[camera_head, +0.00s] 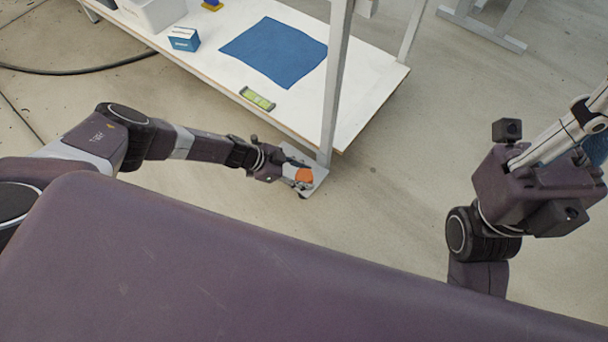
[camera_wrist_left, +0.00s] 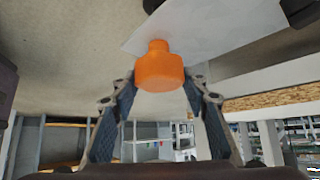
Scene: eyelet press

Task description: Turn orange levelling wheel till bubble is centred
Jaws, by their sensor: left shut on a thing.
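The orange levelling wheel (camera_head: 304,175) is at the foot of a grey table leg, just above a flat metal foot plate (camera_head: 316,184). In the left wrist view the wheel (camera_wrist_left: 160,72) stands between the fingertips, with a narrower neck joining the pale plate. My left gripper (camera_head: 298,171) is shut on the wheel, one finger on each side. The green spirit level (camera_head: 257,98) lies on the white tabletop near its front edge; its bubble is too small to read.
The white table (camera_head: 355,95) holds a blue mat (camera_head: 274,50), a blue-and-white box (camera_head: 184,39) and a white bin (camera_head: 152,12). The upright grey post (camera_head: 337,75) rises close to my left gripper. Open concrete floor lies right of the table. A black cable (camera_head: 80,70) runs at the left.

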